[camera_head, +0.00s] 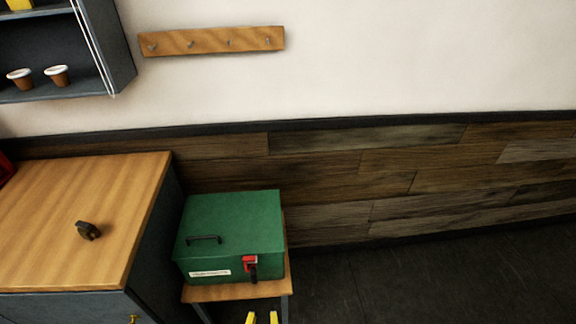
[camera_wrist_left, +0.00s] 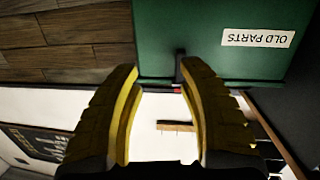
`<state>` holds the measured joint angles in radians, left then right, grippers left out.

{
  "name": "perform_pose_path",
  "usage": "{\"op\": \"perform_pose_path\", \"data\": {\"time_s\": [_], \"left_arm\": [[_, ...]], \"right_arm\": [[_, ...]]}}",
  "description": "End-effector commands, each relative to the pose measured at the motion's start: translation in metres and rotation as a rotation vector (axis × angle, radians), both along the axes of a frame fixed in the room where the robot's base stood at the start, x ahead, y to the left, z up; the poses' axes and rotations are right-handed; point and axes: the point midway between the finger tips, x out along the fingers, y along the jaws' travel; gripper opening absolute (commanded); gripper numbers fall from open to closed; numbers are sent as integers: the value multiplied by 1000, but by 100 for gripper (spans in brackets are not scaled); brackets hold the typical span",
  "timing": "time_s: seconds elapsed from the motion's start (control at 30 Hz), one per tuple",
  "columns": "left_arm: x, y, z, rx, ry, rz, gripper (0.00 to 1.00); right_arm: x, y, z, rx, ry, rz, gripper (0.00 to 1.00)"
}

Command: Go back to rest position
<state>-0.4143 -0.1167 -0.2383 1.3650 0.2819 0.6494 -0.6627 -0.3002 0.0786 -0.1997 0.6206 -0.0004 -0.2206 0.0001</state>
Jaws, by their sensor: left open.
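My left gripper (camera_head: 262,318) shows only as two yellow fingertips at the bottom edge of the head view, in front of the small stand. In the left wrist view its yellow fingers (camera_wrist_left: 160,105) are apart, with nothing held between them. A green box (camera_head: 230,225) with a black handle, a red-and-black latch (camera_head: 250,266) and a white label stands closed on the stand. The box (camera_wrist_left: 200,30) also shows in the left wrist view, its label reading "OLD PARTS", beyond the fingertips. My right gripper is in neither view.
The small wooden stand (camera_head: 230,293) holds the box beside a wood-topped counter (camera_head: 60,200). A small dark part (camera_head: 88,231) lies on the counter. A shelf with two cups (camera_head: 57,76) and a peg rail (camera_head: 212,41) are on the wall. The floor (camera_head: 430,280) to the right is clear.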

Motion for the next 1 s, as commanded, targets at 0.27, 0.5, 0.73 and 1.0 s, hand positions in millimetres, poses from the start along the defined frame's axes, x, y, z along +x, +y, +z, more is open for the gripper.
{"op": "perform_pose_path", "data": {"time_s": [0.27, 0.5, 0.73, 1.0], "left_arm": [[-87, -24, -153, -8, 450, -226, 40], [-194, 10, -259, 51, 845, -315, 40], [-293, 75, -318, 152, 1162, -337, 40], [-347, 144, -340, 262, 1331, -342, 40]], "right_arm": [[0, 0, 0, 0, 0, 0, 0], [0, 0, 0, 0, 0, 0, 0], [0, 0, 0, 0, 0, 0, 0], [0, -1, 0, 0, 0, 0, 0]]}}
